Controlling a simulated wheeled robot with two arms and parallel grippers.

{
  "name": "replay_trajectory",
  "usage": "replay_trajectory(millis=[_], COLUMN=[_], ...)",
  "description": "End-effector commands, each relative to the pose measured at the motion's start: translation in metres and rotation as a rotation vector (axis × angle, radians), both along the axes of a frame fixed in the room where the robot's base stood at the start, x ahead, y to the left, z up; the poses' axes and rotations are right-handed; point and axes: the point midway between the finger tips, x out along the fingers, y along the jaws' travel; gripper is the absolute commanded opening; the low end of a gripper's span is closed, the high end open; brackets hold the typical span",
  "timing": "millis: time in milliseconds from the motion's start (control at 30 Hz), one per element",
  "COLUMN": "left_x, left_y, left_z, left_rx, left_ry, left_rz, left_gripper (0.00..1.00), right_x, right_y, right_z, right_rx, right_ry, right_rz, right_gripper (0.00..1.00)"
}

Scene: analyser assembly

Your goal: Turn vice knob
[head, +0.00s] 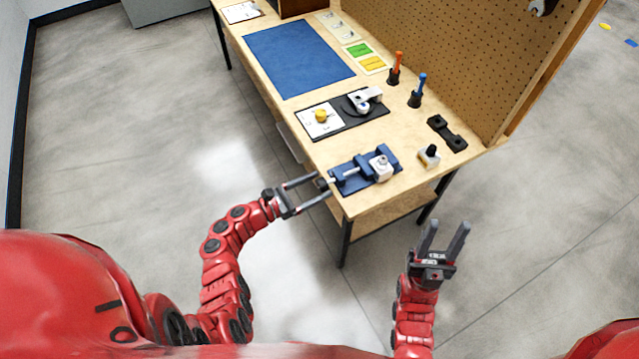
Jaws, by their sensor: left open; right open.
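A blue vice (352,175) sits on the near end of the wooden workbench. A whitish block (380,167) is at its right part. The vice's dark knob (321,183) sticks out past the bench's left edge. My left gripper (318,188) is open, with its fingertips at the knob, one finger on the far side and one on the near side. I cannot tell whether the fingers touch it. My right gripper (446,228) is open and empty, over the floor in front of the bench's near end, fingers pointing up in the picture.
The bench (290,112) also bears a blue mat (297,58), a black plate with a yellow knob (321,116), an orange screwdriver (395,68), a blue screwdriver (417,90), a small bottle (429,156) and a black bracket (446,133). A pegboard (450,55) stands along the right side. The floor left is clear.

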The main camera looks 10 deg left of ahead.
Motion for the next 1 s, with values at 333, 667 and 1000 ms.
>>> replay_trajectory(millis=[333, 667, 1000], left_x=[0.0062, 0.0062, 0.0064], left_y=[-0.0103, -0.0098, -0.0094], left_z=[-0.0011, -0.0011, -0.0012], left_rx=[-0.001, 0.0, 0.001], left_ry=[0.002, 0.002, 0.0], left_rz=[-0.002, -0.001, 0.0], left_gripper=[0.8, 0.37, 0.0], right_x=[0.0, 0.0, 0.0001], right_y=[0.0, 0.0, 0.0], right_z=[0.0009, 0.0009, 0.0004], right_rx=[0.0, 0.0, 0.0], right_ry=[0.0, 0.0, 0.0], right_rz=[0.0, 0.0, 0.0], right_gripper=[0.46, 0.46, 0.46])
